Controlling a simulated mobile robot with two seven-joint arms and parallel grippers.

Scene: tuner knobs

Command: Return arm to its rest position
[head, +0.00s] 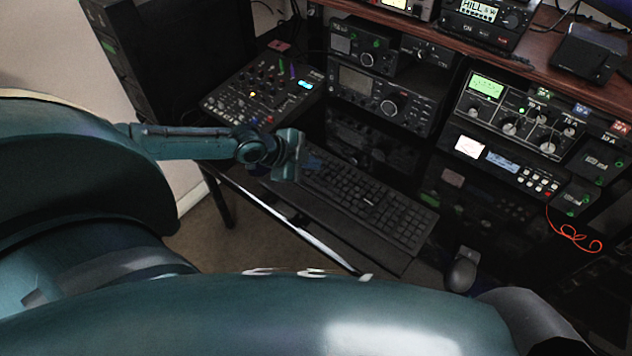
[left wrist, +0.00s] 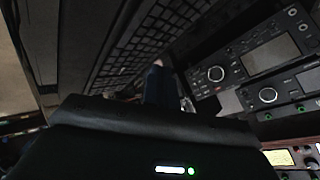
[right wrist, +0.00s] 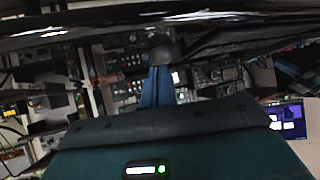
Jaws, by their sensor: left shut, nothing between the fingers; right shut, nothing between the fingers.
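My left arm comes in from the left in the head view. My left gripper (head: 306,163) is over the left end of the black keyboard (head: 370,198), shut and empty. In the left wrist view its fingers (left wrist: 158,82) are together, with keyboard keys behind them. My right gripper is out of the head view. In the right wrist view its blue fingers (right wrist: 157,86) are together with nothing between them. The tuner (head: 512,118), with a lit green meter and several knobs, stands at the right, apart from both grippers.
A mixer (head: 262,90) sits behind the left gripper. Stacked radios (head: 385,95) stand at the back middle under a wooden shelf (head: 560,65). A mouse (head: 463,272) is right of the keyboard. A red cable (head: 572,238) hangs at the right. Open floor shows below the desk edge.

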